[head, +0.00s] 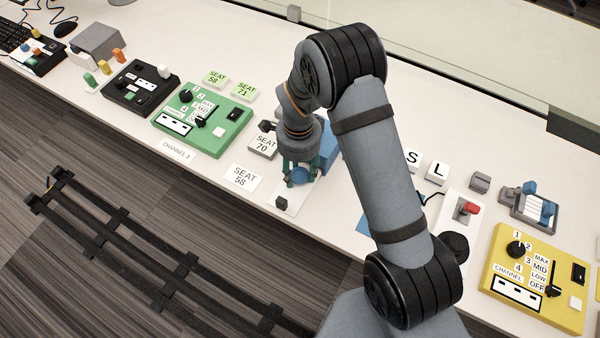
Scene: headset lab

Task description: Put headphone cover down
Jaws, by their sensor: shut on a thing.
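My gripper (298,178) points down over the white table, near the front edge at the middle of the head view. It is shut on a small blue rounded piece (300,174), which I take to be the headphone cover. The fingers and wrist hide part of it. It is just above or on a pale plate (292,199) with a small dark block (281,203) at its front end; I cannot tell whether they touch. A larger blue object (328,148) stands behind the gripper, partly hidden by my arm.
Left of the gripper are the SEAT 58 card (241,179), the SEAT 70 block (263,145) and a green control box (202,120). To the right are S and L blocks (436,171), a red switch (467,208) and a yellow control box (540,277). A black rail frame (150,255) shows lower left.

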